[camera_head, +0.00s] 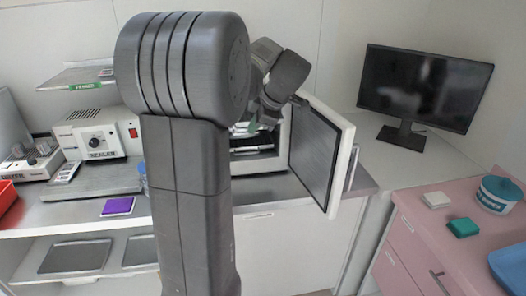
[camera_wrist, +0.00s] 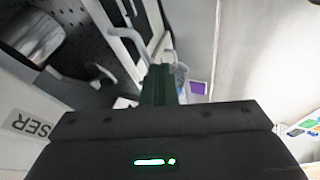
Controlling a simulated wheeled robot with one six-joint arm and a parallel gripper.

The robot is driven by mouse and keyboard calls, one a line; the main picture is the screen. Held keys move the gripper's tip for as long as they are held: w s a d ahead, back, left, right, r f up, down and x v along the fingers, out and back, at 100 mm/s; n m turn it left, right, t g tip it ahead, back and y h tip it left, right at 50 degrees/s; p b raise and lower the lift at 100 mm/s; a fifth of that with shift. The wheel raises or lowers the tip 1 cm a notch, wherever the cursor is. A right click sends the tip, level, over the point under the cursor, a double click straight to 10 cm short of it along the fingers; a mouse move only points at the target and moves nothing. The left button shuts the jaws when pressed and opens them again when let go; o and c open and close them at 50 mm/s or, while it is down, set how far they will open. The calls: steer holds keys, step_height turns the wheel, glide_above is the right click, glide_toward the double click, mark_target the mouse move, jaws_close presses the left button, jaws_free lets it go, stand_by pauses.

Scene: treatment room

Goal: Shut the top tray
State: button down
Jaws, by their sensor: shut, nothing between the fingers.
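The open steriliser (camera_head: 262,167) stands on the counter behind my arm, its door (camera_head: 318,150) swung out to the right. Trays show inside it, largely hidden by my arm in the head view. In the wrist view a tray with a pale rim and handle (camera_wrist: 127,38) lies just beyond my fingers, and another pale rim shows beside it. I cannot tell for certain which is the top one. My gripper (camera_wrist: 159,80) is shut and empty, its fingertips close to the tray handles. Contact cannot be told. In the head view my gripper (camera_head: 252,124) is at the chamber mouth, partly hidden.
The open door stands close to the right of my wrist. A sealer (camera_head: 97,138) and a purple pad (camera_head: 118,206) are on the left counter. A monitor (camera_head: 424,88) stands at the back right, above a pink cabinet (camera_head: 425,222) holding a teal tub (camera_head: 497,195).

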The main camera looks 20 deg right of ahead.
mark_target(245, 119)
steer(key=w, duration=0.3)
steer(key=w+d, duration=0.1)
steer(key=w, duration=0.1)
steer(key=w+d+p, duration=0.1)
steer(key=w, duration=0.2)
steer(key=shift+w, duration=0.3)
